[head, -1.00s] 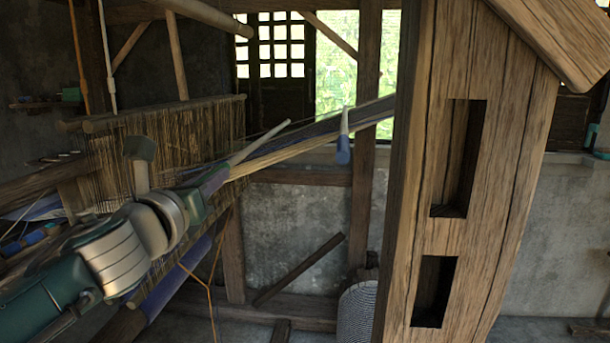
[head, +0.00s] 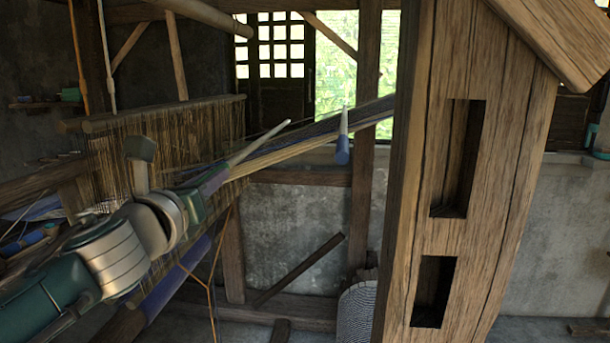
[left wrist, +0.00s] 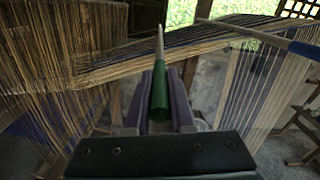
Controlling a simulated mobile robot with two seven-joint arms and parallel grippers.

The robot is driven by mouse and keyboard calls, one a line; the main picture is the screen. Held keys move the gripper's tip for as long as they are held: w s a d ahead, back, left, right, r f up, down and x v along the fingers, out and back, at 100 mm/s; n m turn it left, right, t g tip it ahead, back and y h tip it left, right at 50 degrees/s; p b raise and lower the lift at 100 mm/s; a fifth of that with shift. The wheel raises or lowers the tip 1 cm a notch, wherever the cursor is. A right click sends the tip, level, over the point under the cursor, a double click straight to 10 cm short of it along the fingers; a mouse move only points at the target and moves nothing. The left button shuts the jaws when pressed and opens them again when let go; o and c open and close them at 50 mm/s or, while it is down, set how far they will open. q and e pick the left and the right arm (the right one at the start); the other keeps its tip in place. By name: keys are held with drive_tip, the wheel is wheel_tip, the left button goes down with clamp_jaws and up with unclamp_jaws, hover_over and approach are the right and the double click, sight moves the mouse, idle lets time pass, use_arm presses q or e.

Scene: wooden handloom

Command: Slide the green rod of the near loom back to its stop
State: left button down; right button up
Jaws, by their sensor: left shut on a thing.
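My left gripper (head: 214,182) is shut on the green rod in the head view, beside the loom's threads. The rod's pale, tapered end (head: 262,140) points up and to the right past the fingers. In the left wrist view the green rod (left wrist: 160,95) sits between my two purple fingers, its pale tip pointing away. The fingers hide part of the rod. I cannot tell where its stop is. The near loom's hanging threads (head: 165,150) are behind my gripper. My right gripper is not in view.
A blue-handled rod (head: 343,150) with a pale end is to the right, and it crosses the upper right of the left wrist view (left wrist: 262,35). A thick slotted wooden post (head: 465,190) fills the right side. Stretched threads (head: 330,128) run between loom and post.

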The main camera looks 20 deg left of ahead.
use_arm(q)
drive_tip(key=shift+d, duration=0.1)
idle(0.3)
drive_tip(key=w+d+r, duration=0.1)
drive_tip(key=d+r, duration=0.1)
drive_tip(key=d, duration=0.5)
drive_tip(key=w+d+r+p, duration=0.1)
drive_tip(key=w+d+r, duration=0.1)
drive_tip(key=d, duration=0.5)
drive_tip(key=shift+w+r, duration=0.2)
drive_tip(key=shift+r, duration=0.15)
drive_tip(key=c, duration=0.8)
unclamp_jaws()
drive_tip(key=shift+d, duration=0.1)
drive_tip(key=shift+o, duration=0.2)
drive_tip(key=p+v, duration=0.1)
drive_tip(key=v, duration=0.9)
